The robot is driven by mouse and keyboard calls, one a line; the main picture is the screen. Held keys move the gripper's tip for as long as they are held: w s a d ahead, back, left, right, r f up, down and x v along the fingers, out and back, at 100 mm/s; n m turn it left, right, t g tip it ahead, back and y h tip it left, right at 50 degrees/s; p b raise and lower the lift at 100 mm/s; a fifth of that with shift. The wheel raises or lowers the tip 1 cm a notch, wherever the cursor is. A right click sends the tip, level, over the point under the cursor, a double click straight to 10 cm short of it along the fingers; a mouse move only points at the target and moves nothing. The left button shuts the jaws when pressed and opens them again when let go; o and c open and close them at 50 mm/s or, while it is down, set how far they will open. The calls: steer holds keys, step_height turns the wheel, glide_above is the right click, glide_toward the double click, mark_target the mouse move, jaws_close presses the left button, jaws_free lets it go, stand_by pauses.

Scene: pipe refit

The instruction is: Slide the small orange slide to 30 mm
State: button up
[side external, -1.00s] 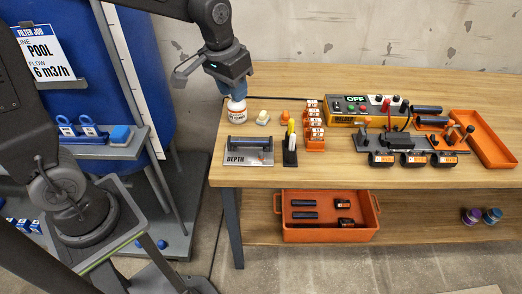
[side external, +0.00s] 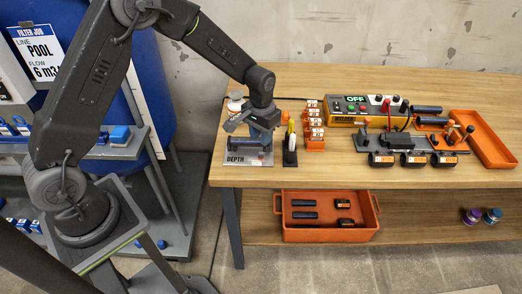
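The grey plate marked DEPTH (side external: 236,159) lies near the left front of the bench. My gripper (side external: 263,157) points down over the right part of this plate.
A pen holder (side external: 290,158) stands close to the right of my gripper, with orange-and-white blocks (side external: 313,128) beyond it. A white jar (side external: 235,103) stands behind the plate. The bench's front left edge (side external: 222,181) is near. A power unit (side external: 362,108) stands farther right.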

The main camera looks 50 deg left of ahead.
mark_target(261, 152)
step_height(261, 152, down, 6)
steer(key=shift+f, duration=0.25)
jaws_close()
stand_by(0.3)
